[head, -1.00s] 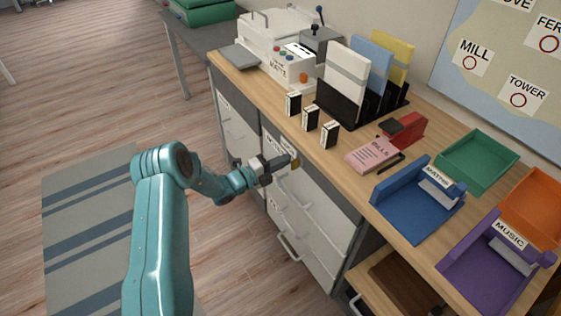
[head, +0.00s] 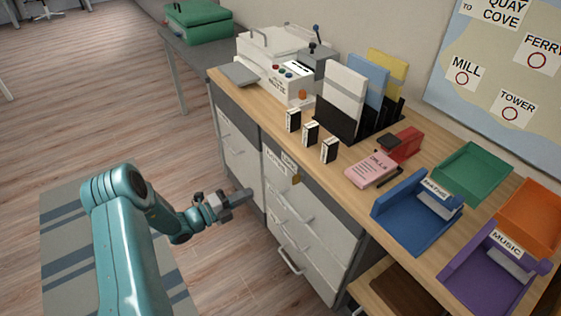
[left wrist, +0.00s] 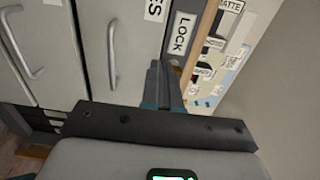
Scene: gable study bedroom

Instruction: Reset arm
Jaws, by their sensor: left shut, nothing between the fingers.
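My left gripper (head: 240,197) is shut and empty. It hangs in the air in front of the grey drawer cabinet (head: 318,245), apart from it. In the left wrist view the gripper's dark fingers (left wrist: 160,78) are together, with the cabinet's drawer fronts, handles and a LOCK label (left wrist: 181,35) beyond them. In the head view a small brass-coloured piece (head: 296,180) sits at the upper front of the cabinet, right of the gripper. My right gripper is in neither view.
The wooden desktop (head: 345,180) holds a white machine (head: 272,75), upright folders (head: 345,90), a pink pad (head: 372,169), a blue tray (head: 412,228), a green tray (head: 475,170) and a purple tray (head: 480,285). Open floor (head: 110,125) lies left of the cabinet.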

